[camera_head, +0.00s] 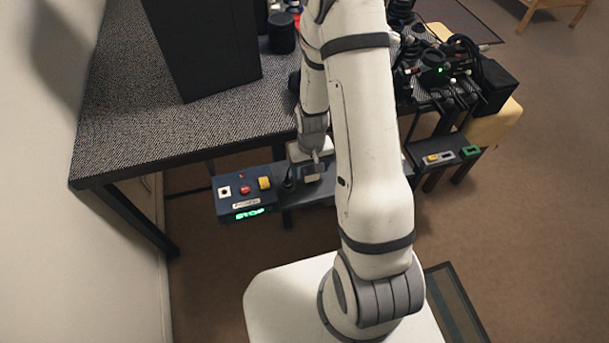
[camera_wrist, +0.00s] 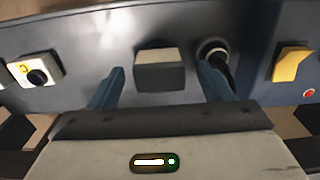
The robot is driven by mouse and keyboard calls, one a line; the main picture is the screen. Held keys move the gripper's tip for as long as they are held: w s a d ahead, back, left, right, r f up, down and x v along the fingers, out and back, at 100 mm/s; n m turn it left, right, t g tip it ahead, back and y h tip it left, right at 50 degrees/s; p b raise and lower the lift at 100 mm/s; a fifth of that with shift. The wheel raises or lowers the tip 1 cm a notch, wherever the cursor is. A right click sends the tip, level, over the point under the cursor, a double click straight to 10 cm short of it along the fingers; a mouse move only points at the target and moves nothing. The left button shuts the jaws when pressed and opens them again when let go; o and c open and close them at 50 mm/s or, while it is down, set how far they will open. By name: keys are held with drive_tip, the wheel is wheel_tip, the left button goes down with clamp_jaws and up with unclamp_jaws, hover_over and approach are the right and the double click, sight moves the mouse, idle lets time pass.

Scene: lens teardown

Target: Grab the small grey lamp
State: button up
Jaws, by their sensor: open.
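A small dark grey block with a paler grey face, which I take for the small grey lamp (camera_wrist: 159,77), sits on the dark panel in the middle of the wrist view. My gripper (camera_wrist: 161,70) is open, with one blue finger on each side of the block. Gaps show between both fingers and the block. Whether the fingertips reach down to its height is hard to tell. In the head view my gripper (camera_head: 308,158) is over the narrow shelf, partly hidden by my arm, and a small dark block (camera_head: 312,173) shows just below it.
A black socket with a cable (camera_wrist: 212,50) stands close to the right finger. A yellow switch (camera_wrist: 291,62) is farther right, a white switch with a black knob (camera_wrist: 36,70) at left. A control box (camera_head: 243,197) with a green display and a textured table (camera_head: 130,130) are nearby.

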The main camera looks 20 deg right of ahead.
drive_tip(key=shift+f, duration=0.45)
drive_tip(key=c, duration=1.2)
